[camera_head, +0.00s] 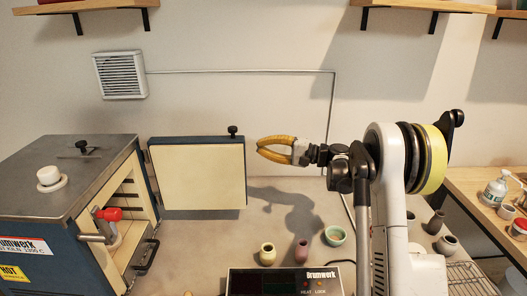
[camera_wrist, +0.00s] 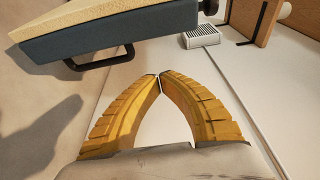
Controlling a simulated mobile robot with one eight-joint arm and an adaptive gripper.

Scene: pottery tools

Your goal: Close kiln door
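The kiln (camera_head: 70,200) stands at the left with its front opening uncovered. Its door (camera_head: 200,177) is swung wide open, with the cream inner face toward the head camera and a dark blue frame. A black knob (camera_head: 232,131) shows at the door's top edge. My gripper (camera_head: 259,146) is just right of the door's upper right edge, apart from it in the picture. In the wrist view the yellow fingers (camera_wrist: 158,75) meet at the tips with nothing between them. The door (camera_wrist: 110,32) is above and left of them there, with a black handle (camera_wrist: 100,60) on its blue side.
A red-tipped part (camera_head: 108,214) and a black handle (camera_head: 145,256) are at the kiln's front. Small pots (camera_head: 301,250) and a control box (camera_head: 284,281) are on the table below the door. A wall vent (camera_head: 120,75) and shelves are above.

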